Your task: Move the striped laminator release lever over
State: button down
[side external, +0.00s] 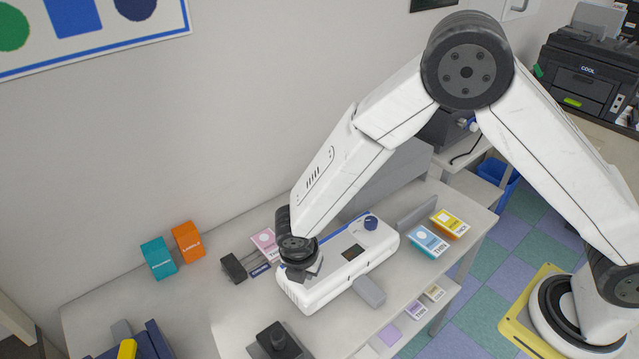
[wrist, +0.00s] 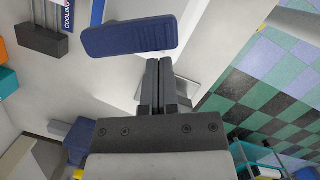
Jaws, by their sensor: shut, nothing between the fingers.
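The white laminator (side external: 335,272) with a blue edge line, dark display and blue knob (side external: 371,222) stands on the table. My gripper (side external: 303,272) is over its left end in the side view; in the wrist view my gripper (wrist: 167,64) has both fingers together, with nothing between them. A dark blue paddle (wrist: 128,37) with fine ribs, apparently the lever's handle, lies just beyond the fingertips in the wrist view. Whether they touch is unclear. In the side view I cannot make the paddle out; my gripper may hide it. Its stem is not visible.
A small rack with a dark block (side external: 233,267) stands left of the laminator. Teal (side external: 159,258) and orange (side external: 188,241) boxes stand behind. A black device (side external: 277,341) is in front, a grey block (side external: 369,291) at the laminator's front. Packs (side external: 428,242) lie right.

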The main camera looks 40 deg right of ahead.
jog(key=shift+d+n, duration=0.6)
jog(key=shift+n, duration=0.4)
dwell(0.3)
jog(key=shift+w+d+n+t+y, duration=0.1)
jog(key=shift+d+n+t+y, duration=0.25)
jog(key=shift+n, duration=0.45)
jog(key=d+n, duration=0.1)
jog(key=n, duration=0.1)
jog(key=w+d+n, duration=0.1)
jog(key=n, duration=0.1)
jog(key=shift+d+n+t+y, duration=0.1)
jog(key=shift+n+t+y, duration=0.15)
jog(key=shift+n+y, duration=0.1)
jog(key=shift+w+d+n, duration=0.25)
jog(key=shift+n, duration=0.3)
jog(key=shift+w+d, duration=0.35)
jog(key=shift+w, duration=0.15)
jog(key=shift+w+d, duration=0.1)
jog(key=shift+s, duration=2)
jog(key=d+v, duration=0.1)
jog(key=v, duration=0.9)
